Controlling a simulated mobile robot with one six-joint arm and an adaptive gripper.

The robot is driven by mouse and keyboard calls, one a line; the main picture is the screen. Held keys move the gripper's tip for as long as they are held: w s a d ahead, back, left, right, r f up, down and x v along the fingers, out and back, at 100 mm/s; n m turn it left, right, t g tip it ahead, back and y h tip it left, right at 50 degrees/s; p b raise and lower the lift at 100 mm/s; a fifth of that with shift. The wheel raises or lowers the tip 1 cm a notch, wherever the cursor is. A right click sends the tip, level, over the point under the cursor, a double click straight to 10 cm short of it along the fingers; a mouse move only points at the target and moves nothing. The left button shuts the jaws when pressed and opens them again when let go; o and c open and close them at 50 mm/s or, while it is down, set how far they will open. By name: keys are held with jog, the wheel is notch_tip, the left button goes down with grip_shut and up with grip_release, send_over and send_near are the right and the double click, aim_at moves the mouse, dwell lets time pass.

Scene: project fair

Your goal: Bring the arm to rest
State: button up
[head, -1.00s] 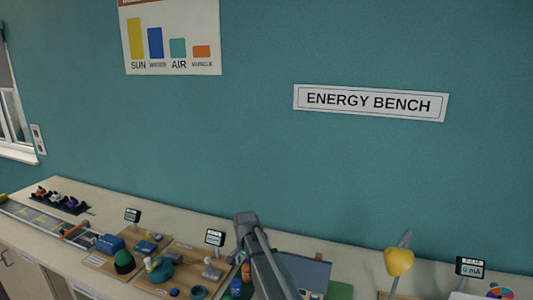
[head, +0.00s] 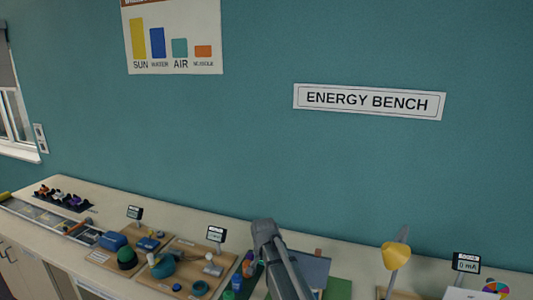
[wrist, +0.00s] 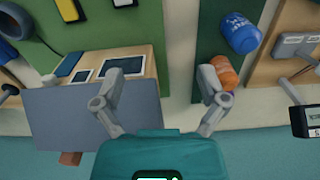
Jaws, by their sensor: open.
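My gripper (wrist: 160,85) shows in the wrist view with its two grey fingers wide apart and nothing between them. Its teal body fills the bottom middle. In the head view my grey arm (head: 278,258) rises from the bottom edge over the bench; the gripper itself cannot be made out there. The bench (head: 350,252) lies below the arm. In the wrist view an orange bottle (wrist: 226,70) lies close beside the right finger, and a blue bottle (wrist: 240,33) lies beyond it. I cannot tell whether the finger touches the orange one.
A grey-blue panel (wrist: 90,110) on a wooden stand is near the left finger. A small meter (wrist: 308,119) is at the right. In the head view a yellow lamp (head: 396,256) and a meter (head: 466,263) stand right of my arm; kits on wooden boards (head: 190,262) lie left.

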jog(key=s+d+n, duration=0.4)
jog(key=s+d, duration=1.3)
jog(key=s, duration=0.3)
jog(key=shift+d+n, duration=0.3)
jog(key=shift+d, duration=0.1)
